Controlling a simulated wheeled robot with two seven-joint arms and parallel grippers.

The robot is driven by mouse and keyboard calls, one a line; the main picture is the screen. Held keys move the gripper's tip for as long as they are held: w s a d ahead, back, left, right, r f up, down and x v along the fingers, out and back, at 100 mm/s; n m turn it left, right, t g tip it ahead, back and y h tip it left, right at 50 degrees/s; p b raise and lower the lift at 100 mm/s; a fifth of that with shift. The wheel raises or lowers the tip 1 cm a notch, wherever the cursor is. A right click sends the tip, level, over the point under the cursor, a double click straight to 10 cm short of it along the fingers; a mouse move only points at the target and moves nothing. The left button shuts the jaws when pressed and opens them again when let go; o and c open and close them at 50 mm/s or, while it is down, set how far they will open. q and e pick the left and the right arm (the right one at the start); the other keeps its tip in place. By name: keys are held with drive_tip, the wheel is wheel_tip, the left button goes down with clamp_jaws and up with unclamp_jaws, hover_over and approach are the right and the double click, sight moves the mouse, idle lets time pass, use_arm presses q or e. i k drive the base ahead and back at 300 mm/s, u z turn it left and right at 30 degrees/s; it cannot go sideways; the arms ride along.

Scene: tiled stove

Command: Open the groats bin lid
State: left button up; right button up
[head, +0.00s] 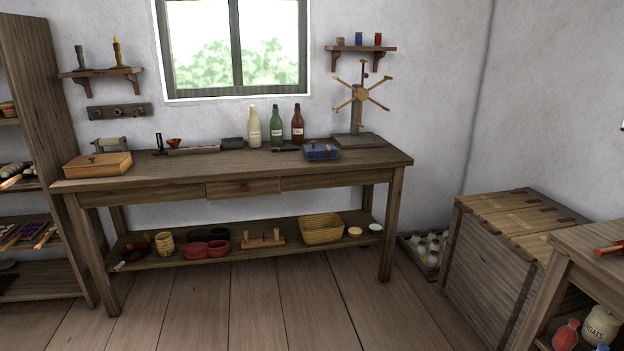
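A large wooden bin chest (492,266) stands on the floor at the right against the wall. Its top has two plank lids side by side, a farther lid (512,201) and a nearer lid (545,223), and both lie flat and shut. I see no readable label on the chest, so I cannot tell which lid is the groats one. The near right end of the chest is hidden by a wooden table (588,237). Neither of my grippers is in view.
A workbench (340,158) with bottles and tools stands under the window. A crate of pale round things (428,248) sits between it and the chest. A pale jar (601,326) and a red jar (566,334) stand below the right table. The middle floor (270,300) is clear.

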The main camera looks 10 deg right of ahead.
sight(510, 224)
drive_tip(key=z, duration=0.5)
drive_tip(key=i, duration=2.25)
drive_tip(key=z, duration=0.85)
drive_tip(key=i, duration=1.05)
drive_tip(key=u, duration=0.1)
